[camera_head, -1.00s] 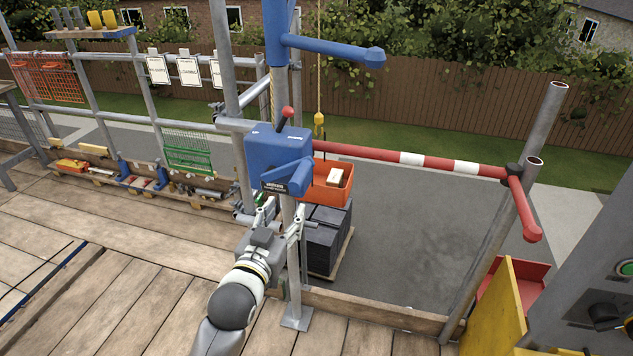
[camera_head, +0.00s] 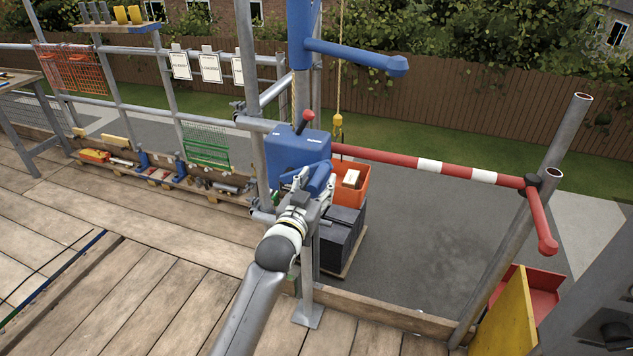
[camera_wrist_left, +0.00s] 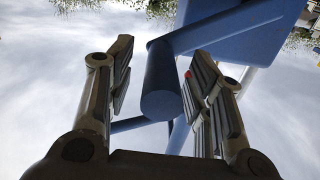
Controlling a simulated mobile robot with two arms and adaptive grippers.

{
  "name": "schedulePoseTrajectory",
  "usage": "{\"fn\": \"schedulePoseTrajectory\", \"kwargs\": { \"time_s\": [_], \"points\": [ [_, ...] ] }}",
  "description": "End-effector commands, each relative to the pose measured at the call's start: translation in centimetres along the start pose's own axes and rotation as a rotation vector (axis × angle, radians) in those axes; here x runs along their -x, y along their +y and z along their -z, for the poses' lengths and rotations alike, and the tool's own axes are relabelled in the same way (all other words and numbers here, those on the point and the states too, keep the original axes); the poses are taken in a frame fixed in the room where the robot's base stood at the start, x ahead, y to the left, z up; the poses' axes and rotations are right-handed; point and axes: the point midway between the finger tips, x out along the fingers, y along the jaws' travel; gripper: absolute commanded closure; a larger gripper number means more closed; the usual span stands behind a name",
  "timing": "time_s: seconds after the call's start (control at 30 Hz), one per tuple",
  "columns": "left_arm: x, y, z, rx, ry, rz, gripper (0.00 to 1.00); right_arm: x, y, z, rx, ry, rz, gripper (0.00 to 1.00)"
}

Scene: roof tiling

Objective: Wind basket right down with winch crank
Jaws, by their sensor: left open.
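The blue winch (camera_head: 297,150) with a red-knobbed lever (camera_head: 306,121) is mounted on the scaffold post. Its blue crank (camera_head: 318,178) sticks out on the near side. My left gripper (camera_head: 316,190) is at the crank. In the left wrist view the crank handle (camera_wrist_left: 161,85) lies between the two open fingers (camera_wrist_left: 160,88), with a visible gap on its left side; contact on the right is unclear. The orange basket (camera_head: 352,180), with a pale box in it, hangs behind the winch under a yellow hook (camera_head: 338,122). My right gripper is out of view.
A red and white barrier bar (camera_head: 430,165) runs right from the winch post. Dark stacked tiles (camera_head: 340,232) stand on a pallet below the basket. A blue arm (camera_head: 355,53) juts out above.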

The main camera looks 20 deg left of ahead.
Motion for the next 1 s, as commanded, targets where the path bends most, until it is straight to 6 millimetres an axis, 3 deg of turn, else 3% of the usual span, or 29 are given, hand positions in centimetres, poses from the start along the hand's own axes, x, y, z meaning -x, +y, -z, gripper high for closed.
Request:
{"fn": "schedulePoseTrajectory", "kwargs": {
  "time_s": [0.3,0.67,1.0],
  "points": [
    [-0.18,0.00,0.04,0.000,0.001,0.000,0.54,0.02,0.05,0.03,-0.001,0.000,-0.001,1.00],
    [-0.16,0.05,0.02,0.000,0.001,-0.001,1.00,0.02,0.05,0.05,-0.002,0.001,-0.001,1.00],
    [-0.51,-0.01,0.17,0.014,0.000,-0.002,1.00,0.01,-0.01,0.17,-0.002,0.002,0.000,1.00]
  ]
}}
